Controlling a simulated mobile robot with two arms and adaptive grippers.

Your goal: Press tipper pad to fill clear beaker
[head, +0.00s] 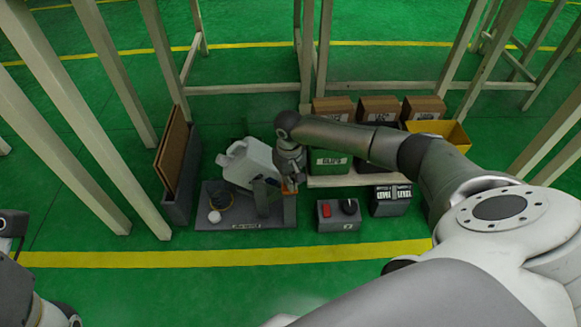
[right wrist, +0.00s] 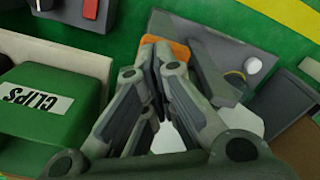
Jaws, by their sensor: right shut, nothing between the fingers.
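The tipper (head: 250,215) is a grey base on the floor with a white jug (head: 248,163) tilted on it. Its orange pad (head: 291,189) is at the right side and also shows in the right wrist view (right wrist: 180,50). My right gripper (head: 289,183) is shut and empty, fingertips at the orange pad; whether they touch it I cannot tell. It fills the middle of the right wrist view (right wrist: 160,58). A dark ring-like outline (head: 220,201) on the base may be the clear beaker. Part of my left arm shows at the left edge; its fingers cannot be made out.
A grey box with a red switch and black knob (head: 338,214) stands right of the tipper. A green CLIPS bin (head: 330,163) and brown cartons (head: 379,108) are behind it. A bin with brown boards (head: 174,155) stands left. A white round object (head: 215,216) is on the base.

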